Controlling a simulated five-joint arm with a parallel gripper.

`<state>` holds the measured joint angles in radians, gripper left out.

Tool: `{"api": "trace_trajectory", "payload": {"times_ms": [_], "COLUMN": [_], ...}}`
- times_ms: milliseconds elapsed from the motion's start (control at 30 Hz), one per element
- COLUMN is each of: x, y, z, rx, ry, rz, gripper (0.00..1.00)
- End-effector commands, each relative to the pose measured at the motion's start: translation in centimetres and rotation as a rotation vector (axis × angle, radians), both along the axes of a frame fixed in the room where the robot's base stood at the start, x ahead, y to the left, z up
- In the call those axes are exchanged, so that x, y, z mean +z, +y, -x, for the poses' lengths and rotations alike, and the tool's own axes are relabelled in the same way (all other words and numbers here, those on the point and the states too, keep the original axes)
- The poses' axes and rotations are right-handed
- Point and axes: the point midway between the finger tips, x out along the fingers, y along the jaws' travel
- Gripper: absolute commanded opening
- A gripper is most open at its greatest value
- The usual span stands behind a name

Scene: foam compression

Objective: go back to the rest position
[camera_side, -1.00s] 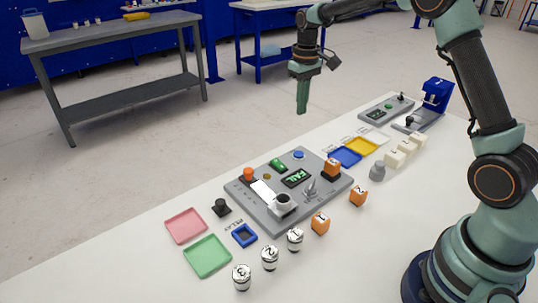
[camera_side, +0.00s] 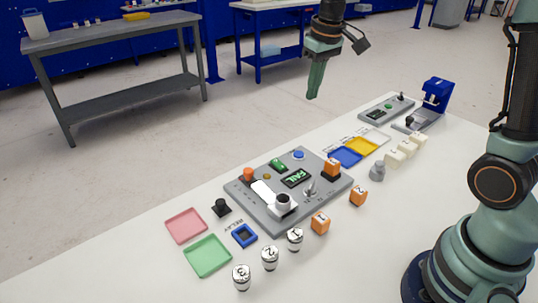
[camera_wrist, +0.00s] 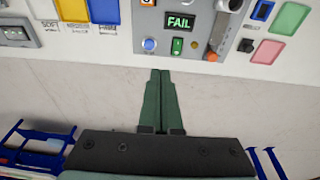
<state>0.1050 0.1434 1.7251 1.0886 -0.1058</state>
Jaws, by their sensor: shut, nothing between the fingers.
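My gripper (camera_side: 313,95) hangs in the air in the side view, above and beyond the far edge of the white table. Its green fingers point down and are shut with nothing between them. In the wrist view the fingers of my gripper (camera_wrist: 160,75) lie together over the pale floor, just short of the table edge. A grey test panel (camera_side: 250,208) sits on the table below and to the left. Its display (camera_side: 297,178) reads FAIL and also shows in the wrist view (camera_wrist: 180,21).
On the white table (camera_side: 150,265) stand several numbered cylinders (camera_side: 270,258), orange blocks (camera_side: 320,223), cream blocks (camera_side: 394,159), a pink tray (camera_side: 186,226), a green tray (camera_side: 207,256), a blue tray (camera_side: 345,157) and a blue stand (camera_side: 436,94). The air around my gripper is clear.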

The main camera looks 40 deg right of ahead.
Motion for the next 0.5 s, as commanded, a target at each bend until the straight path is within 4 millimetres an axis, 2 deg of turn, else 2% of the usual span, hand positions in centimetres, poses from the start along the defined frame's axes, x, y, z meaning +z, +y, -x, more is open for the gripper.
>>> {"api": "trace_trajectory", "payload": {"times_ms": [33,200,367,500], "x": [1.0,2.5,2.9,2.5], "y": [0.5,1.9,3.0,3.8], "z": [1.3,5.1,8.8,11.7], "rx": [0.001,0.003,0.003,0.003], "ry": [-0.028,-0.106,-0.177,-0.236], "rz": [0.001,0.001,-0.003,-0.009], "gripper": [0.00,0.00,0.00,0.00]}}
